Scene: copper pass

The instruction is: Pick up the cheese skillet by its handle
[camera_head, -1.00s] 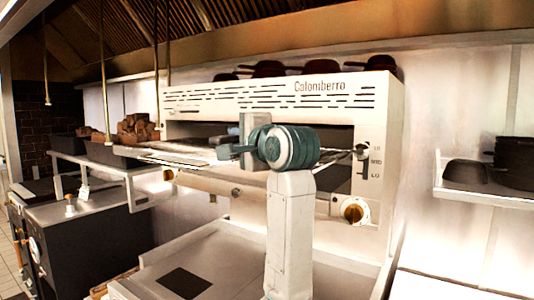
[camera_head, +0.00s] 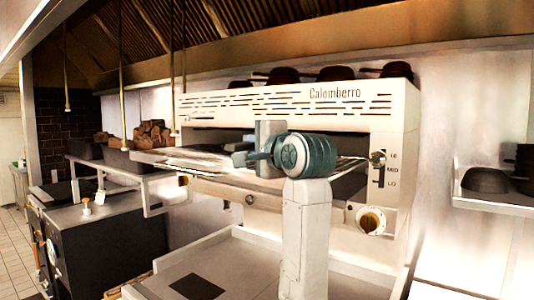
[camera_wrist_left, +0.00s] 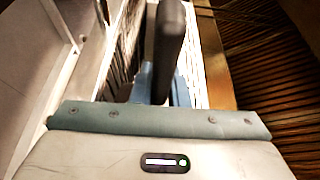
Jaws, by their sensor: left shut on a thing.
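My left gripper (camera_head: 248,157) is in front of the open slot of the white grill (camera_head: 404,152), at the height of its rack (camera_head: 180,156). In the left wrist view its blue fingers (camera_wrist_left: 166,84) are shut on a long dark handle (camera_wrist_left: 171,40), which I take to be the cheese skillet's. The handle reaches out beyond the fingertips. The pan and any cheese in it cannot be made out in either view. I cannot tell whether the skillet is lifted clear of the rack. My right gripper is not in view.
Dark pans (camera_head: 336,73) stand on top of the grill. More dark pans (camera_head: 485,180) are on a shelf at right. A tray of brown chunks (camera_head: 152,137) is at back left. A pale counter (camera_head: 240,262) lies below the grill, mostly clear.

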